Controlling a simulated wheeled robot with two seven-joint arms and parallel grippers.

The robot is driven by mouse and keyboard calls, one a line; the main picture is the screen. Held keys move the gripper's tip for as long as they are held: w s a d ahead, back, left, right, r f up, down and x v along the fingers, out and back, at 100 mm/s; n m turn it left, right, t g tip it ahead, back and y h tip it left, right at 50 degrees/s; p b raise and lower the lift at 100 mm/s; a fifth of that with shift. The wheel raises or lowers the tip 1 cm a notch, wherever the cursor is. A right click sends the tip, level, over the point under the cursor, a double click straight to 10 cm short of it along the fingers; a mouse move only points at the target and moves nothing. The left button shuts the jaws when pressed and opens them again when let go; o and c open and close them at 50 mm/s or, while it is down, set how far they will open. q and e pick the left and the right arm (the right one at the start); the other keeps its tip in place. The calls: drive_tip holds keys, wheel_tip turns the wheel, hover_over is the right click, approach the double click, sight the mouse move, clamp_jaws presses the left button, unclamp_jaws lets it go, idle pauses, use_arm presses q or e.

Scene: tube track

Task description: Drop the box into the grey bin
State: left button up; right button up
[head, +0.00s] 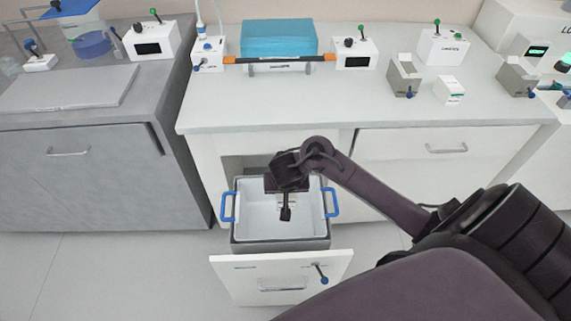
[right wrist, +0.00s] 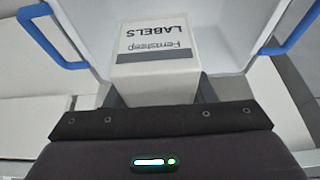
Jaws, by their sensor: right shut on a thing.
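The box (right wrist: 155,50) is white with a dark band and printed lettering that includes "LABELS". My right gripper (head: 286,210) is shut on it, with a grey finger on each side in the right wrist view. In the head view the gripper hides most of the box. The grey bin (head: 280,246) has a pale inside and blue handles and sits in a pulled-out drawer. The gripper points down over the bin's opening; I cannot tell how high the box is above its floor. The bin's pale wall (right wrist: 245,35) surrounds the box in the wrist view. My left gripper is not in view.
The open drawer's white front (head: 280,275) stands before the bin. The white counter (head: 300,110) above holds a blue block (head: 279,38), an orange-ended tube (head: 240,60), several small devices and another small white box (head: 449,90). A grey bench (head: 70,150) is at left.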

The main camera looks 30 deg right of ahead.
drive_tip(key=o, duration=0.5)
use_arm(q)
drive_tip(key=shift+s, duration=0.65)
use_arm(e)
drive_tip(key=o, duration=0.5)
drive_tip(key=shift+o, duration=0.2)
drive_tip(key=p+v, duration=0.5)
drive_tip(key=v, duration=0.3)
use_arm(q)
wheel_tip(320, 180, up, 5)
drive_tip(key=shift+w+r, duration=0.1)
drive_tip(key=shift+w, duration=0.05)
use_arm(e)
drive_tip(key=shift+w+f, duration=0.1)
